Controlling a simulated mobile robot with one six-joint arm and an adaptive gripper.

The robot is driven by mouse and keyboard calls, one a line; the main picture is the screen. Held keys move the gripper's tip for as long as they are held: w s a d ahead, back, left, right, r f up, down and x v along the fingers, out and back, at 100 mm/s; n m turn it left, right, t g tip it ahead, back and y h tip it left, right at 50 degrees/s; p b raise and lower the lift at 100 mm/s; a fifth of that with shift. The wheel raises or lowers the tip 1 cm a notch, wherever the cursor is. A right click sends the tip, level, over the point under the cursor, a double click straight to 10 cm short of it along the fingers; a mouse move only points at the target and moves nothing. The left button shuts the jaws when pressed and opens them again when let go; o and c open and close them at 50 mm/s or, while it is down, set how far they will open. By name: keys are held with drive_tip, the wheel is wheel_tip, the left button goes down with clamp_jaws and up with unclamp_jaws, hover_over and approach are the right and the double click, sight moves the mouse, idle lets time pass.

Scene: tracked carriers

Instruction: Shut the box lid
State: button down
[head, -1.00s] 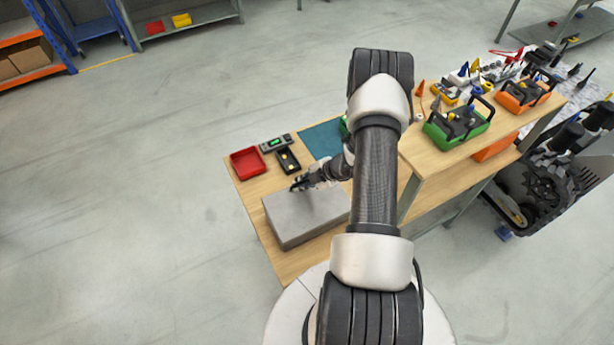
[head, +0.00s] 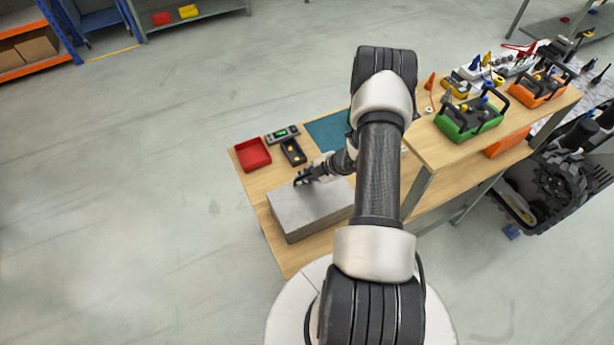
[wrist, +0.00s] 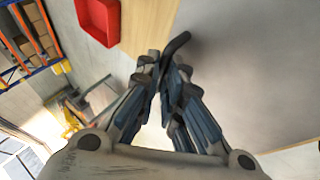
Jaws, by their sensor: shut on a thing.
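The grey box (head: 312,220) sits on the wooden bench. Its flat grey lid (head: 308,203) lies across the top; I cannot tell whether it is fully seated. The lid's grey surface also fills the right of the wrist view (wrist: 260,70). My gripper (head: 300,181) is at the lid's far left edge. In the wrist view, my gripper (wrist: 164,68) has its fingers close together around a dark curved bar (wrist: 177,44), which looks like the lid's handle. The bar's lower part is hidden between the fingers.
A red tray (head: 252,155), a black tray (head: 293,152) and a small device with a green display (head: 282,134) stand beyond the box. A teal mat (head: 328,132) lies to their right. A raised shelf at right carries a green caddy (head: 470,122) and an orange caddy (head: 540,90).

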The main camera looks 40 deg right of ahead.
drive_tip(key=c, duration=2.1)
unclamp_jaws()
drive_tip(key=shift+w+d+r, duration=0.15)
drive_tip(key=shift+w+r, duration=0.15)
drive_tip(key=shift+w, duration=0.3)
drive_tip(key=shift+c, duration=0.2)
drive_tip(key=o, duration=0.3)
drive_tip(key=shift+w+f, duration=0.15)
drive_tip(key=shift+w, duration=0.1)
drive_tip(key=shift+o, duration=0.6)
drive_tip(key=shift+s+f, duration=0.1)
drive_tip(key=shift+s+f, duration=0.1)
drive_tip(key=shift+s, duration=0.05)
drive_tip(key=v, duration=1.2)
